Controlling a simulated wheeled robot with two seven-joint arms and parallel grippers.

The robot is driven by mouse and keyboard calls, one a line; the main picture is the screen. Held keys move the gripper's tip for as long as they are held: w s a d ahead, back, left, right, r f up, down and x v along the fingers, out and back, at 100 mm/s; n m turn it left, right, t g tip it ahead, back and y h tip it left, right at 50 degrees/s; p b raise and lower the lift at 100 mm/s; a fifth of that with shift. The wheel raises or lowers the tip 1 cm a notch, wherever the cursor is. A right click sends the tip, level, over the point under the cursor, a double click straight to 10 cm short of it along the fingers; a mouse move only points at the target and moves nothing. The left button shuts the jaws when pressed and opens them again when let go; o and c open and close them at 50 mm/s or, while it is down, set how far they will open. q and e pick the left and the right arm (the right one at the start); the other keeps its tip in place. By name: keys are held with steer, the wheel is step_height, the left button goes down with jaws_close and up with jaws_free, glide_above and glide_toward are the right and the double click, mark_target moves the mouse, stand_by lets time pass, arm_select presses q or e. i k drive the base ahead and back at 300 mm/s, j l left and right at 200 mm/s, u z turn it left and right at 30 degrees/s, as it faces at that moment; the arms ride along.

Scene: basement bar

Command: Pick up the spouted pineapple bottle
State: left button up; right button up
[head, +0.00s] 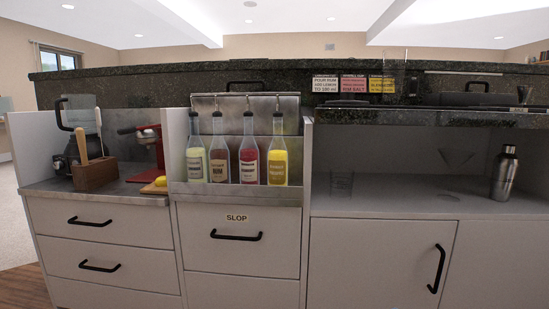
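Several clear bottles with dark pour spouts stand upright in a row in a metal rack (237,194) at the centre of the head view. The rightmost bottle (278,163) holds bright yellow liquid and looks like the pineapple bottle; its label is too small to read surely. To its left are a red bottle (249,163), a brown bottle (219,165) labelled RUM and a pale yellow bottle (195,165). The rack's front hides the bottle bases. Neither of my grippers is in view.
A drawer marked SLOP (236,236) is below the rack. White side walls flank the bottles. A steel shaker (504,173) stands on the right shelf. A wooden utensil box (94,173), a red press (152,145) and a lemon (160,181) are on the left counter.

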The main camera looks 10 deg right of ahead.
mark_target(277, 156)
steer(key=i+u, duration=0.3)
steer(key=i, duration=0.15)
steer(key=i+l+u, duration=0.25)
steer(key=i, duration=0.15)
steer(key=j, duration=0.1)
